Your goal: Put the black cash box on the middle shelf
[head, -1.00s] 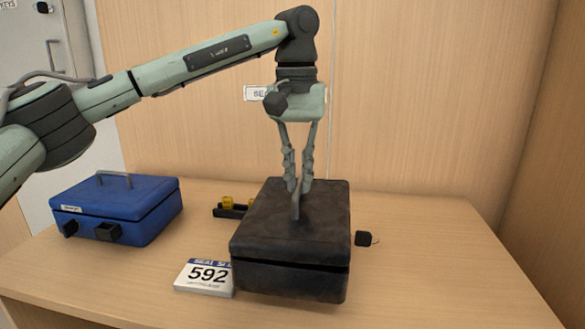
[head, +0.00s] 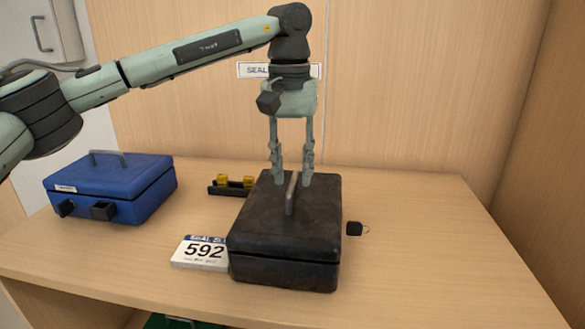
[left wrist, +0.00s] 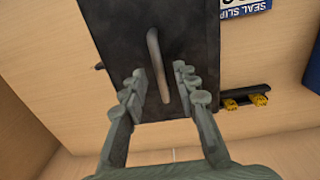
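The black cash box (head: 286,238) sits on the wooden counter top, its lid closed and its grey handle (head: 291,193) standing up. My left gripper (head: 292,182) is above the rear part of the lid, pointing down, with its fingers spread. In the left wrist view the handle (left wrist: 158,65) lies between the two open fingers (left wrist: 158,88), touching neither as far as I can see. My right gripper is not in view. No middle shelf can be made out in these frames.
A blue cash box (head: 112,186) stands at the left of the counter (head: 420,240). A card marked 592 (head: 201,252) lies beside the black box. A black tray with yellow pieces (head: 229,187) is behind it. The counter's right side is clear.

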